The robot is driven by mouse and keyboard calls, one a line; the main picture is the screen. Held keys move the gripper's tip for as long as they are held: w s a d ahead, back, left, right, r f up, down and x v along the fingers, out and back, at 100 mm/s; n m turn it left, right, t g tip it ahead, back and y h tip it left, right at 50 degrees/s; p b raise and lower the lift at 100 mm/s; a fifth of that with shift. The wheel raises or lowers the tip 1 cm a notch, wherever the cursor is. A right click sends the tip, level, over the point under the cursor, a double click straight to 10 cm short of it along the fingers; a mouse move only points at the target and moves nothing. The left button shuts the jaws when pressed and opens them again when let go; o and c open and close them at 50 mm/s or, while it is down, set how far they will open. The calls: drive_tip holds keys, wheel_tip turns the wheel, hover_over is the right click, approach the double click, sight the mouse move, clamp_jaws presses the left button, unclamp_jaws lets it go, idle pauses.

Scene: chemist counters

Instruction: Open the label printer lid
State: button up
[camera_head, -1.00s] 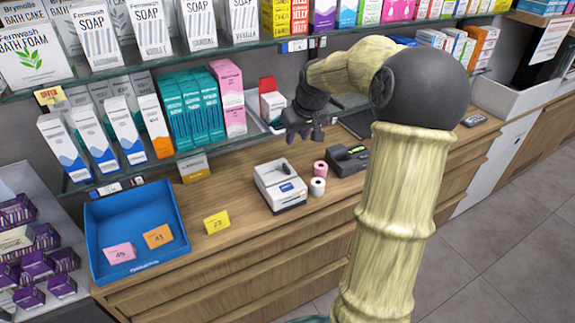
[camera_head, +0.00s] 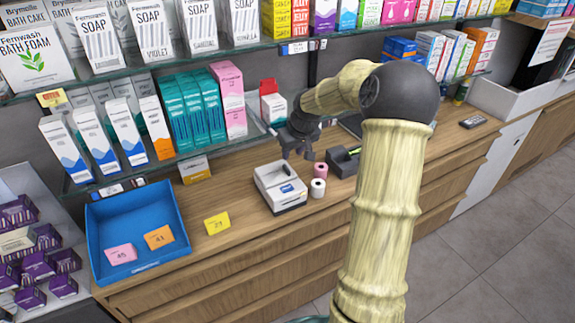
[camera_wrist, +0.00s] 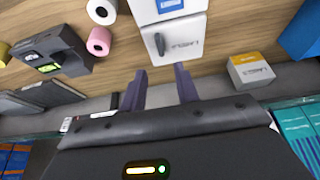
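The label printer (camera_head: 281,193) is a small white box with a grey base and a blue label on its front. It stands on the wooden counter, and its lid (camera_wrist: 182,36) looks down, with a dark handle (camera_wrist: 160,44) and printed lettering on top. My gripper (camera_head: 297,154) is just above and behind the printer, fingers pointing down. In the wrist view, the two purple-grey fingers (camera_wrist: 162,82) are apart with nothing between them, close to the lid's rear edge. I cannot tell if they touch it.
A pink roll (camera_head: 320,170) and a white roll (camera_head: 318,187) stand right of the printer, beside a dark card terminal (camera_head: 343,163). A yellow box (camera_head: 195,169) is behind left. A yellow card (camera_head: 217,223) and a blue tray (camera_head: 103,240) are left. A glass shelf (camera_head: 150,163) runs behind.

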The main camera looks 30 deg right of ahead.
sight(287, 168)
drive_tip(key=x, duration=0.9)
drive_tip(key=shift+p, duration=0.4)
clamp_jaws()
